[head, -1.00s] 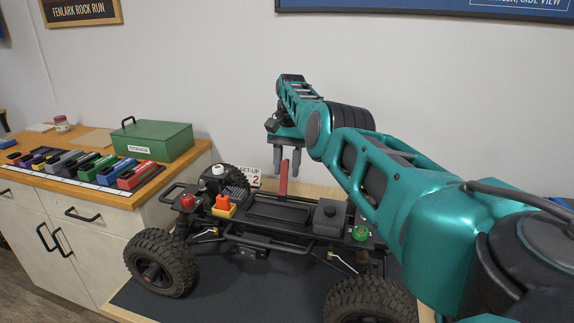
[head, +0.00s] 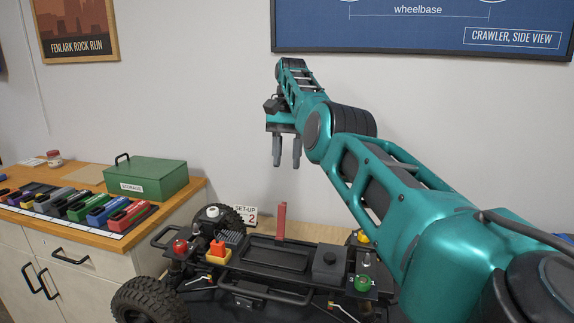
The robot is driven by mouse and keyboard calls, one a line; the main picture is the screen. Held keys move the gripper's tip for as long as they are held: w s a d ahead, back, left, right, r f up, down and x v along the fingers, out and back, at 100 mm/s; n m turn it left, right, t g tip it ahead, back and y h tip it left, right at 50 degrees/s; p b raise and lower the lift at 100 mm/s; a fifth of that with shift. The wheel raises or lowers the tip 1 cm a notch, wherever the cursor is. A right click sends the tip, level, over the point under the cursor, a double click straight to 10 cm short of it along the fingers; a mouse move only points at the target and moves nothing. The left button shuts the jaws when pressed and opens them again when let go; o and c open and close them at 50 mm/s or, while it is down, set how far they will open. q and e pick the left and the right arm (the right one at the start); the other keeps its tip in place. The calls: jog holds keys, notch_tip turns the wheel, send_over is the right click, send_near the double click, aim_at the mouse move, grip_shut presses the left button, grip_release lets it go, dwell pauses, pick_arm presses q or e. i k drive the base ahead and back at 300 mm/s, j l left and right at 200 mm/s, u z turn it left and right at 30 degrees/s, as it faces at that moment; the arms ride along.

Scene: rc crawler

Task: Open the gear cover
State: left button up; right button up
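The crawler chassis (head: 242,287) stands on the bench with its dark tray in the middle. A dark grey box with a round knob (head: 330,262), which looks like the gear cover, sits closed on its right part. A red upright strip (head: 282,221) stands at the tray's back edge. My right gripper (head: 286,160) is open and empty, fingers pointing down, above the red strip with a clear gap. My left gripper is not in view.
A red knob (head: 180,246), an orange-red block (head: 217,250) and a green cap (head: 362,283) sit on the chassis. On the left cabinet are a green storage box (head: 146,184) and a row of coloured pieces (head: 95,210).

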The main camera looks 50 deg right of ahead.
aim_at(330, 259)
jog(key=k+j, duration=0.45)
jog(key=j, duration=0.25)
jog(key=k+j, duration=0.25)
jog(key=j, duration=0.1)
